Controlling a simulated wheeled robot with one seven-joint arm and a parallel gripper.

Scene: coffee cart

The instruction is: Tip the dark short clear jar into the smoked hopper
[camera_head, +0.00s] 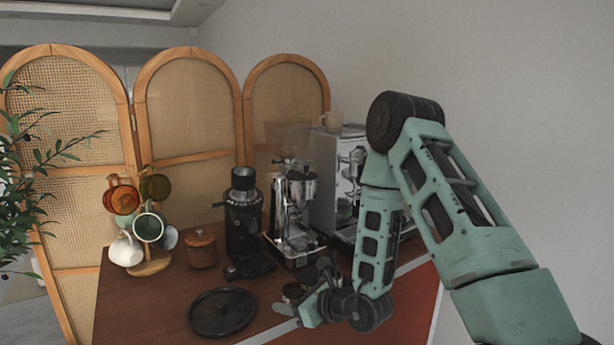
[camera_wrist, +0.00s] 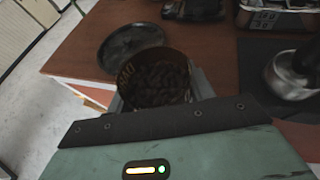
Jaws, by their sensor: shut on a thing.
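The short clear jar (camera_wrist: 155,80) is full of dark beans in the wrist view, with lettering on its wall. My gripper (camera_wrist: 155,92) is shut on it, a finger at either side. In the head view my gripper (camera_head: 307,302) is low over the table's front, and the jar (camera_head: 293,291) is small and partly hidden by it. A black grinder (camera_head: 243,225) with a dark cup-like top (camera_head: 243,178) stands behind. Beside it is a chrome grinder (camera_head: 294,205) with a see-through smoky hopper (camera_head: 291,145).
A round black tray (camera_head: 222,312) lies at the table's front, left of my gripper. A wooden canister (camera_head: 202,250) and a mug tree (camera_head: 150,262) stand left. An espresso machine (camera_head: 335,180) stands right of the grinders. A metal jug (camera_wrist: 290,78) shows in the wrist view.

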